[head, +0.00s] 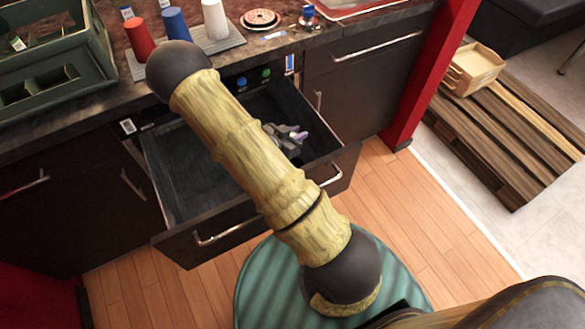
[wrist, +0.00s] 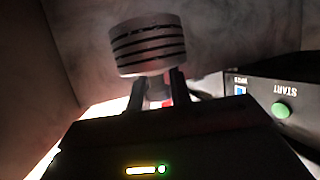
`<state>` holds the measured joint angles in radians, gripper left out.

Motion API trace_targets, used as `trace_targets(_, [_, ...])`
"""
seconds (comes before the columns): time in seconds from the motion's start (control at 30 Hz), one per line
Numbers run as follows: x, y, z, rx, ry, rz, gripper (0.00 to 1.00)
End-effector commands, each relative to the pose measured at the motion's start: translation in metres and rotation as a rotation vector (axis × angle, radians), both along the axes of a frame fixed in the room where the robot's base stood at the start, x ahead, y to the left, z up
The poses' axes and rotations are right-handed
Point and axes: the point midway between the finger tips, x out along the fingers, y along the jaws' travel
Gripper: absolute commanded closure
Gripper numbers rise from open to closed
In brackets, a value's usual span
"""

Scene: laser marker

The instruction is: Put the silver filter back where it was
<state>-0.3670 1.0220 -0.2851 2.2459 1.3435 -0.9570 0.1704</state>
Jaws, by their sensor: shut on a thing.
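In the wrist view my gripper (wrist: 160,85) is shut on the silver filter (wrist: 148,45), a short, light metallic cylinder with dark bands around it. The filter is raised just beyond the fingertips and tilts slightly. In the head view my patterned arm crosses in front of the open drawer (head: 180,180). A small grey and pale lilac thing (head: 288,136) shows beside the arm, over the drawer's right part. I cannot tell whether it is part of my gripper. The filter is not clearly visible in the head view.
In the wrist view a dark box with a green START button (wrist: 281,110) is close on the right. On the counter are red (head: 139,38), blue (head: 175,24) and white (head: 215,20) cylinders and a green crate (head: 95,50). A wooden pallet (head: 500,135) lies at right.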

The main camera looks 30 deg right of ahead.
Motion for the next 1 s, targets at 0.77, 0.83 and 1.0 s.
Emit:
trace_targets(0.77, [0.001, 0.000, -0.062, -0.001, -0.001, 0.002, 1.00])
trace_targets(0.83, [0.000, 0.000, -0.062, -0.001, 0.000, 0.002, 1.00])
trace_targets(1.0, [0.000, 0.000, -0.070, -0.002, 0.002, 0.002, 1.00])
